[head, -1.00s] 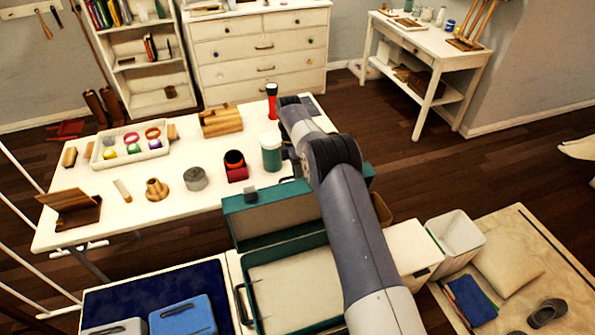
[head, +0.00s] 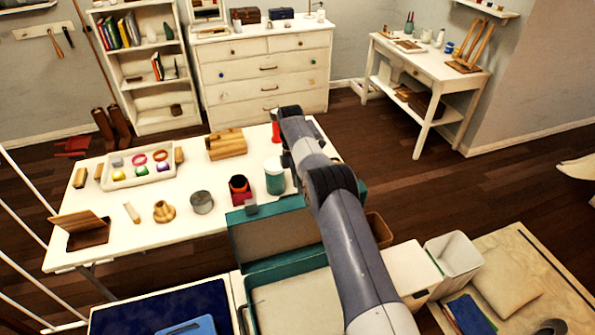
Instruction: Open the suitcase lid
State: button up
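The teal suitcase lies at the bottom middle of the head view. Its lid (head: 272,236) stands raised at the back, with the beige inner side facing me. The suitcase base (head: 290,302) lies open in front, its pale inside partly covered by my arm. A small dark grey piece sits on the lid's top edge. My arm reaches over the suitcase's right part, with its end above the white table behind the lid.
The white table (head: 135,228) behind holds a jar (head: 274,178), a red and black cup (head: 240,190), a grey tin (head: 202,202) and a tray (head: 113,182). A dark blue surface (head: 170,310) lies left of the suitcase. A white bin (head: 455,258) stands right.

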jog(key=shift+p+v, duration=0.75)
jog(key=shift+c, duration=0.2)
